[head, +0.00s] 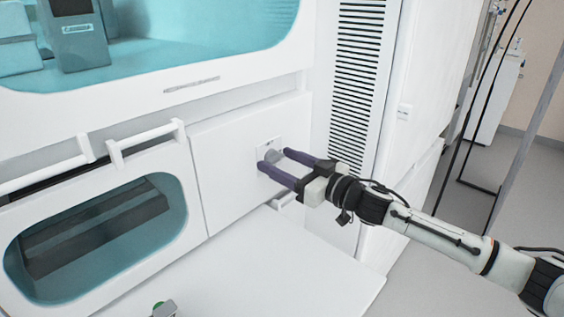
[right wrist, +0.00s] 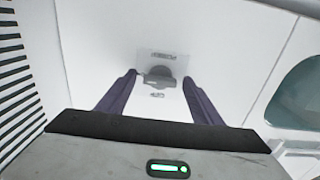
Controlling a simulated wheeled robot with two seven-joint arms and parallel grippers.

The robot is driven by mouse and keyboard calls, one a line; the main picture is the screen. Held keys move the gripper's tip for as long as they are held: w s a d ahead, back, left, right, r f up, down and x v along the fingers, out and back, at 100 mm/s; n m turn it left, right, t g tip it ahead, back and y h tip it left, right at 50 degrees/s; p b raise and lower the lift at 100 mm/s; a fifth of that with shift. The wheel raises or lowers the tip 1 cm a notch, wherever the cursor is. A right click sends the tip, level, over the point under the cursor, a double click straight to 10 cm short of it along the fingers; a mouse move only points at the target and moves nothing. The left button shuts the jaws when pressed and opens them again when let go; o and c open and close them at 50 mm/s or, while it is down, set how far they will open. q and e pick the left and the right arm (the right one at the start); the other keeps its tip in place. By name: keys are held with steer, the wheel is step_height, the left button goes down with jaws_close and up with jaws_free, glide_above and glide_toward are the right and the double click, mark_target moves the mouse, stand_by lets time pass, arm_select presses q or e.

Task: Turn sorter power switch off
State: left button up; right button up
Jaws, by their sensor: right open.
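The sorter power switch is a round grey knob (head: 274,156) on a small plate on the white front panel of the sorter (head: 225,150). In the right wrist view the knob (right wrist: 158,76) sits between the fingertips, below a label that reads like "POWER". My right gripper (head: 274,160) is open, with its two purple fingers pointing at the panel, one on each side of the knob. In the right wrist view the gripper (right wrist: 158,80) shows gaps between the fingers and the knob. Whether the fingertips touch the plate I cannot tell. My left gripper is not in view.
A white shelf (head: 270,265) juts out below the panel. A windowed drawer with a white handle (head: 145,140) is to the left. A vent grille (head: 357,80) is to the right. A small object with a green button (head: 163,308) is at the bottom edge.

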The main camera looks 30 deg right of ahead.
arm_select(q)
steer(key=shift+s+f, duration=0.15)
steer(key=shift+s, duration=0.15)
arm_select(e)
steer(key=c, duration=1.1)
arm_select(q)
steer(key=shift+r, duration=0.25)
arm_select(e)
steer(key=shift+o, duration=0.2)
steer(key=shift+n, duration=0.4)
steer(key=shift+r+n+p, duration=0.1)
steer(key=shift+n+p, duration=0.75)
steer(key=shift+n, duration=0.25)
steer(key=n+p, duration=0.1)
steer(key=n, duration=0.3)
steer(key=n+p, duration=0.1)
steer(key=n, duration=0.5)
steer(key=shift+n, duration=0.4)
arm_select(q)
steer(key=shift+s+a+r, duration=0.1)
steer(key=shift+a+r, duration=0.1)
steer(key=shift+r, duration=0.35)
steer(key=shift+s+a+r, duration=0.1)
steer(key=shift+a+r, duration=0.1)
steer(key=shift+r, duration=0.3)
arm_select(e)
steer(key=shift+n, duration=2)
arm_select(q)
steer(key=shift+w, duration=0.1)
